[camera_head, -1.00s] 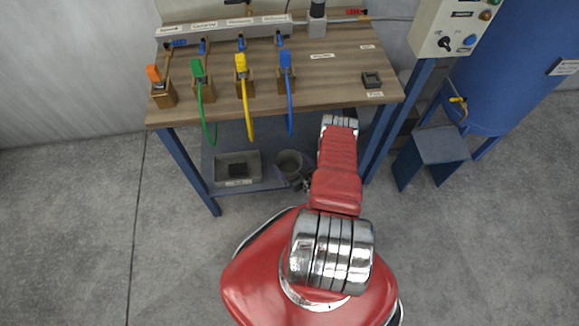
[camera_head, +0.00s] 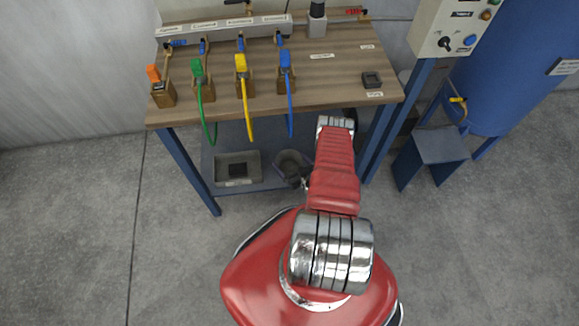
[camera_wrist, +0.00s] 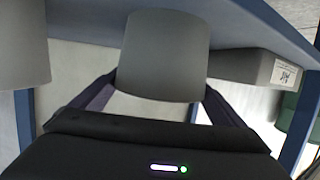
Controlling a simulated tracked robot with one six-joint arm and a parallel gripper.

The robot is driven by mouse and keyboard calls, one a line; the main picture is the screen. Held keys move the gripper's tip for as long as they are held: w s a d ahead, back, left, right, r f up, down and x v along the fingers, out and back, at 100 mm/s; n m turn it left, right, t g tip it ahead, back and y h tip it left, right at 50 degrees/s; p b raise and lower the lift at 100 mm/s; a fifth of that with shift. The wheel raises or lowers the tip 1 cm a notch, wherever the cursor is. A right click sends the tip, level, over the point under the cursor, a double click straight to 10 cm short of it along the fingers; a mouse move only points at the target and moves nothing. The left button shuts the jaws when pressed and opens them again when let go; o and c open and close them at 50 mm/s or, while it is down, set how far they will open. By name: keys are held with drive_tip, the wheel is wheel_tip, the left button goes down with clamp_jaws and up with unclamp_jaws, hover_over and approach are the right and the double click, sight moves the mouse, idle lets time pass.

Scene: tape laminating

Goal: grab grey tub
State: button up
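The grey tub (camera_head: 282,159) stands on the lower shelf under the bench, right of a grey tray. My gripper (camera_head: 297,178) is a small dark shape at the tub's front right and hides part of it. In the wrist view the tub (camera_wrist: 163,55) sits between the two dark fingers of my gripper (camera_wrist: 160,88), one finger on each side. The fingers are spread wide. Whether they touch the tub's wall cannot be seen clearly.
A grey tray (camera_head: 237,181) with a dark block in it lies on the shelf (camera_head: 232,134); a labelled grey box shows in the wrist view (camera_wrist: 245,65). Another grey rounded thing (camera_wrist: 20,45) is at the left there. Blue bench legs (camera_head: 190,170) and the wooden top (camera_head: 335,75) surround the space.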

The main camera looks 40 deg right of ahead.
sight(289, 169)
drive_tip(key=shift+c, duration=1.1)
wheel_tip(289, 169, up, 10)
idle(0.5)
